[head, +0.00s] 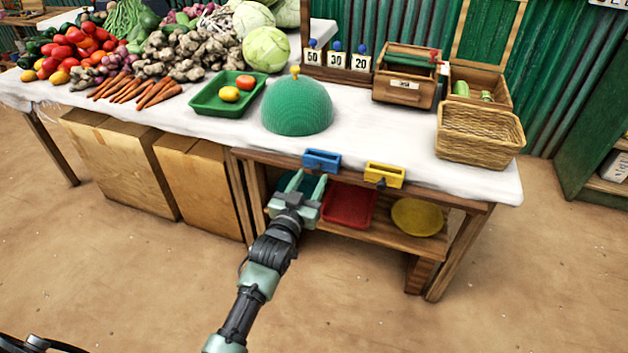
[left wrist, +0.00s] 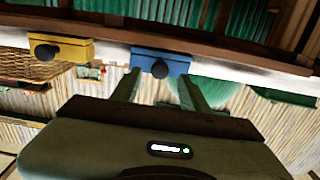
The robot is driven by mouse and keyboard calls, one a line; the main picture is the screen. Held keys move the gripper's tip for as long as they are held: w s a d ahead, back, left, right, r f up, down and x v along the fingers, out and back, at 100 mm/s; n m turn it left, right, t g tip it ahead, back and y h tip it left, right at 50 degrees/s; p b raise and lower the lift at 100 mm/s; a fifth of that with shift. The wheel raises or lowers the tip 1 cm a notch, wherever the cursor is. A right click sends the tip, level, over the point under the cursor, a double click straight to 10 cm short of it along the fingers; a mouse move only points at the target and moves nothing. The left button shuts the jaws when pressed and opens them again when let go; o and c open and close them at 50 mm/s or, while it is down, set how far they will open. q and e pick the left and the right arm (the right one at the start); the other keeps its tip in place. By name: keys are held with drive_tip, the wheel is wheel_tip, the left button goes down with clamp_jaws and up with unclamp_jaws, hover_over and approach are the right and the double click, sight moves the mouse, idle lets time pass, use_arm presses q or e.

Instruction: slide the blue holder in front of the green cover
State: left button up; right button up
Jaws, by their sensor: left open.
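The blue holder (head: 322,160) sits on the front edge of the table, a little right of the green cover's middle. The green cover (head: 297,107) is a ribbed dome with a yellow knob, standing on the white cloth behind that edge. My left gripper (head: 309,182) is open and empty, just in front of the blue holder. In the left wrist view the blue holder (left wrist: 160,60) shows a dark round knob (left wrist: 160,69), which appears between my left fingertips (left wrist: 158,84). I cannot tell whether they touch it. My right gripper is not in view.
A yellow holder (head: 384,175) sits on the same edge, right of the blue one. A wicker basket (head: 478,135) stands at the right. Below, a shelf holds a red tray (head: 348,205) and a yellow bowl (head: 418,217).

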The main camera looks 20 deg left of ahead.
sight(320, 164)
use_arm(q)
drive_tip(key=shift+w+d, duration=0.1)
drive_tip(key=shift+w, duration=1)
drive_tip(key=shift+c, duration=0.4)
clamp_jaws()
drive_tip(key=shift+f, duration=0.1)
